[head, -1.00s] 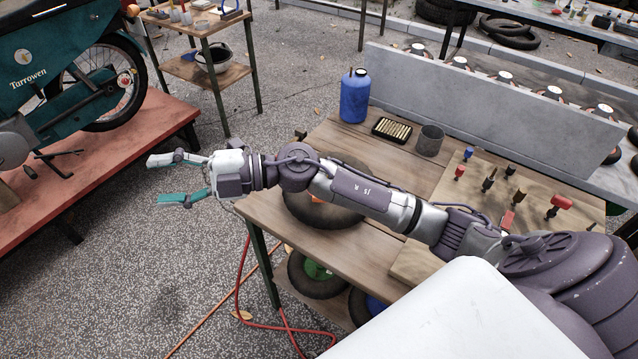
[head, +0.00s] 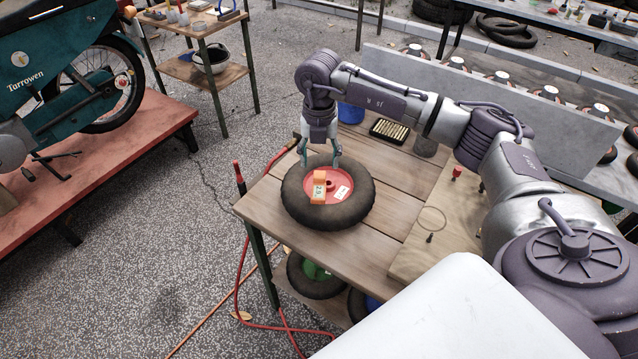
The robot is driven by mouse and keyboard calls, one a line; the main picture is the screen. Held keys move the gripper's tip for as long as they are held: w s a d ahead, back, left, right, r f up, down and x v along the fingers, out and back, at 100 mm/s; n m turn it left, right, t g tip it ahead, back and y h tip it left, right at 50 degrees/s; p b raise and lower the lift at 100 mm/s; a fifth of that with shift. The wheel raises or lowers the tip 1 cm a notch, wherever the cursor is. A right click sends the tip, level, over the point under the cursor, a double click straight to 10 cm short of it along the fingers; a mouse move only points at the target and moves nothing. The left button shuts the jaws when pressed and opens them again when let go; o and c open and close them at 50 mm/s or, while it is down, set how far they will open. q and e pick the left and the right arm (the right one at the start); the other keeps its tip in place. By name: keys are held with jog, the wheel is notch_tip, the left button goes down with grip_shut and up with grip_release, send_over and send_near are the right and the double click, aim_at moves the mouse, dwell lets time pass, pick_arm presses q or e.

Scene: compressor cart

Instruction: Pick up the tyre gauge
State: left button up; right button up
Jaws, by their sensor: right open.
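The tyre gauge appears to be the small orange device (head: 319,187) with a pale display face. It lies on the red hub of a small wheel (head: 358,205) that rests flat on the wooden workbench (head: 265,212). My right gripper (head: 320,156) points down just above the far side of the wheel. Its two teal-tipped fingers are apart with nothing between them. The gauge is a little nearer the camera than the fingertips, and I cannot tell the exact height between them. My left gripper is not in view.
A red-and-black tool (head: 239,178) stands at the bench's left edge. My right arm hides part of the blue canister (head: 351,112) and the tool board (head: 415,262).

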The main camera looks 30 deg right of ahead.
aim_at(320, 173)
notch_tip(320, 173, down, 3)
notch_tip(320, 173, down, 4)
jog(key=shift+d+f+p, duration=0.1)
jog(key=shift+p, duration=0.95)
jog(key=shift+f, duration=0.55)
grip_shut()
jog(key=shift+r, duration=0.15)
